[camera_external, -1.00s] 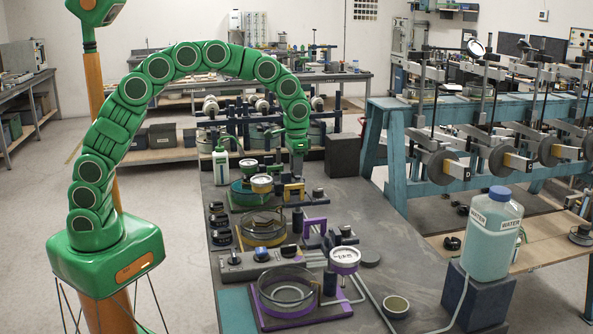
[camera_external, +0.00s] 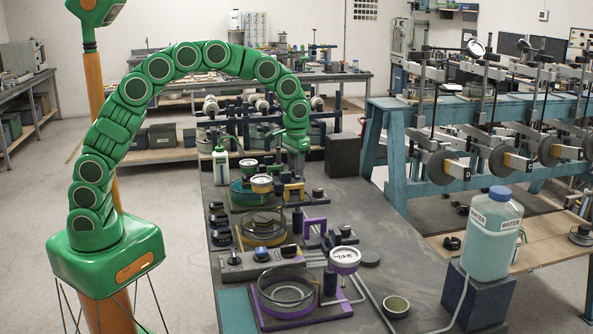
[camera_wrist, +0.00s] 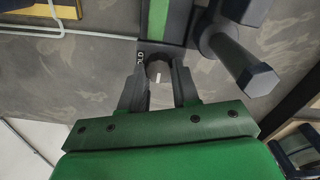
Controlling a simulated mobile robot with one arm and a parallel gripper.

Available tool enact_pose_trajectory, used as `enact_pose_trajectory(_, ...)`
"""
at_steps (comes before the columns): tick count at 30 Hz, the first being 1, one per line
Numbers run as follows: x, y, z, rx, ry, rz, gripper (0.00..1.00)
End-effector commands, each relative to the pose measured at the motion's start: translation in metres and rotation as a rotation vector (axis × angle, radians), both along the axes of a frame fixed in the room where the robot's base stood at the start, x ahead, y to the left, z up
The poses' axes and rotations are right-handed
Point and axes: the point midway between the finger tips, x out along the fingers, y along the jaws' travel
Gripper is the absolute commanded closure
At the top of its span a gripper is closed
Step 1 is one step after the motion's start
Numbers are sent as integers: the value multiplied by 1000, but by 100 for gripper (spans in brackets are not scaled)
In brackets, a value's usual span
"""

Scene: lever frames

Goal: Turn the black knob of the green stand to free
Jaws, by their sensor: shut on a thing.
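My gripper (camera_wrist: 158,92) points down at the far end of the grey bench, and its two dark fingers stand on either side of the black knob (camera_wrist: 158,70) in the wrist view. The fingers are shut on the knob. A small white mark shows on the knob's face, between the fingers. The green stand (camera_wrist: 157,18) shows as a dark base with a green strip, just beyond the knob. In the external view my gripper (camera_external: 297,165) hides the knob.
A dark post with a hexagonal end (camera_wrist: 255,78) stands close to the right of the fingers. A yellow bracket (camera_external: 293,190) and round gauge (camera_external: 262,183) stand near my gripper in the external view. A dark block (camera_external: 343,155) is to its right.

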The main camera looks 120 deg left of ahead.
Motion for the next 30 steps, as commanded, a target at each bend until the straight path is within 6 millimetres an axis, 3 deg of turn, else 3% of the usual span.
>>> enact_pose_trajectory(2, 0, 0, 1, 0, -1, 0, 100)
enact_pose_trajectory(3, 0, 0, 1, 0, -1, 0, 64)
enact_pose_trajectory(4, 0, 0, 1, 0, -1, 0, 59)
enact_pose_trajectory(17, 0, 0, 5, 1, 0, -1, 59)
enact_pose_trajectory(30, 0, 0, 60, 1, 0, -1, 59)
